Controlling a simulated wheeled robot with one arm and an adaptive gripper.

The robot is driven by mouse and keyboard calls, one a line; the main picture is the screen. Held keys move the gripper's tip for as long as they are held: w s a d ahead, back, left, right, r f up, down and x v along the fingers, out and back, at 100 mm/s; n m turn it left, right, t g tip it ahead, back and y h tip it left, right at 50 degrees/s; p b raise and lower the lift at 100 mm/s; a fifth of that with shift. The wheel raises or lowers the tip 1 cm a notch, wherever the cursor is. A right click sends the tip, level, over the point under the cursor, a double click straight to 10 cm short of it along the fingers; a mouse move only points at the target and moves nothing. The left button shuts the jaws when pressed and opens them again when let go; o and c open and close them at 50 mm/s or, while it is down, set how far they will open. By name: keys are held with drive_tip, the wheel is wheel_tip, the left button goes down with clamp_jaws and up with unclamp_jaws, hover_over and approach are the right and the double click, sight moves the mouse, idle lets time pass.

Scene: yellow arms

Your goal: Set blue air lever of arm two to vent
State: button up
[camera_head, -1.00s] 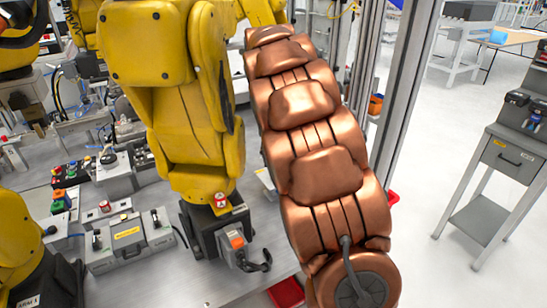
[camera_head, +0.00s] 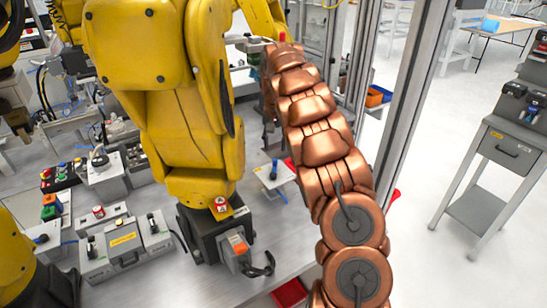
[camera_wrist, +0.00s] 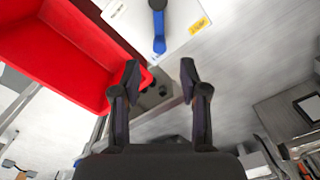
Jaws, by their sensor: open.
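In the wrist view a blue lever (camera_wrist: 159,32) hangs from a dark pivot on a white plate (camera_wrist: 185,28), its handle pointing toward my gripper. The plate has a yellow label whose text I cannot read. My gripper (camera_wrist: 160,76) is open and empty, its fingertips apart on either side of the lever's line and short of its handle end. In the head view a small plate with a blue lever (camera_head: 274,169) lies on the bench just right of the yellow arm (camera_head: 190,130) with the red-marked base. My copper arm reaches past it on the right; my gripper's fingers are hidden there.
A red bin (camera_wrist: 70,45) fills the upper left of the wrist view, close to the left finger. In the head view a control box (camera_head: 125,250) stands left of the yellow arm's base. A metal post (camera_head: 405,100) rises right of my arm.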

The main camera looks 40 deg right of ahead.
sight(275, 159)
drive_tip(key=shift+s+f+p, duration=0.1)
drive_tip(key=shift+f+p, duration=0.85)
drive_tip(key=shift+f, duration=2.2)
clamp_jaws()
